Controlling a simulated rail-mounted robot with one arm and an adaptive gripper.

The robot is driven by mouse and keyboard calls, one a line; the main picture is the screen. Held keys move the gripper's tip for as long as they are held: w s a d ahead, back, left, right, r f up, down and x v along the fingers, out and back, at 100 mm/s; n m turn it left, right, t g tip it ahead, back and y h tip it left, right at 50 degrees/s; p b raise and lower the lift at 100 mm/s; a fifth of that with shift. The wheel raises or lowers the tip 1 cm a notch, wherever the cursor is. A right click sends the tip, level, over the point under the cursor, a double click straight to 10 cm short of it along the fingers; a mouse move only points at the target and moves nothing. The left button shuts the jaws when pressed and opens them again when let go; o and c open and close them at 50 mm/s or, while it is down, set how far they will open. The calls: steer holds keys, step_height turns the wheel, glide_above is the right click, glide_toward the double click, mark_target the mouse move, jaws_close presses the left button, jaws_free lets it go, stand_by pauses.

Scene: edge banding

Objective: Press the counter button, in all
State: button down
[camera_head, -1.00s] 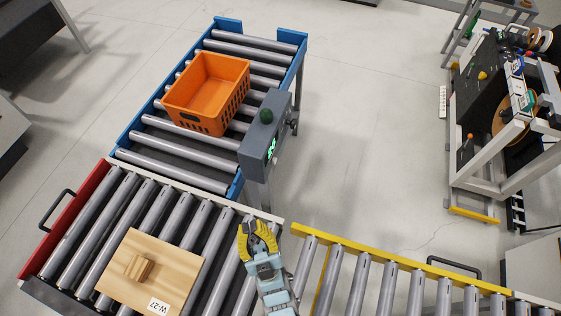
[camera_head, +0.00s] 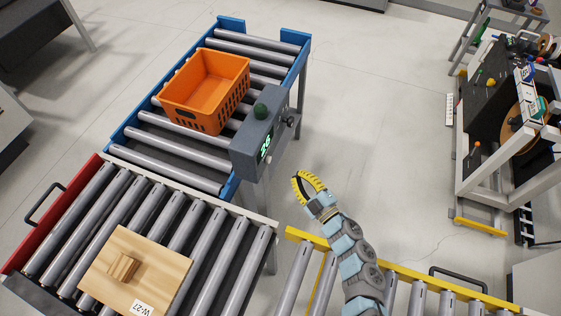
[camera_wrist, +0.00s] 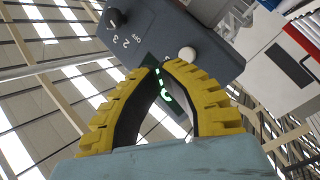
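The counter is a grey box (camera_head: 250,150) with lit green digits on its front and a dark green domed button (camera_head: 260,110) on top. My gripper (camera_head: 297,176), with yellow ridged fingers, is in the air right of the box and apart from it. In the wrist view, my gripper (camera_wrist: 158,66) has its fingertips together or nearly so, with an empty arched gap below them. The box (camera_wrist: 150,35) shows beyond the tips, with a dark knob (camera_wrist: 113,18), a small white round button (camera_wrist: 187,53) and part of the green digits. The domed button is not clear there.
An orange crate (camera_head: 190,100) sits on the blue-framed roller conveyor (camera_head: 130,125) left of the counter. A wooden board (camera_head: 165,265) with a block handle lies on the front rollers. A yellow-railed conveyor (camera_head: 400,272) runs below my arm. Open floor lies right of the counter.

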mark_target(269, 159)
steer(key=w+d, duration=0.1)
steer(key=w+d+r+h, duration=0.1)
steer(key=d, duration=0.1)
steer(key=shift+w, duration=0.2)
steer(key=shift+a, duration=0.15)
steer(key=w+a, duration=0.2)
steer(key=a, duration=0.6)
steer(key=shift+w, duration=0.4)
steer(key=shift+a, duration=0.1)
stand_by(1.2)
steer(key=shift+w+a+b, duration=0.15)
steer(key=shift+a+b, duration=0.2)
steer(key=shift+b, duration=0.1)
